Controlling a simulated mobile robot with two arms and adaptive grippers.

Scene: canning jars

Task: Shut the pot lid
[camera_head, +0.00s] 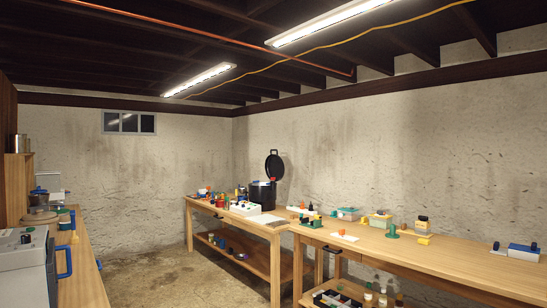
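The dark pot (262,195) stands on the wooden table by the far corner. Its black round lid (274,166) is raised, standing upright above the back of the pot, so the pot is open. The inside of the pot is too small to make out. Neither of my grippers shows in the head view.
A wooden workbench (440,262) runs along the right wall with small coloured items on it. Another bench (82,275) on the left holds a grey appliance (25,265). A lower shelf (250,258) sits under the pot's table. Bare floor (160,280) lies between the benches.

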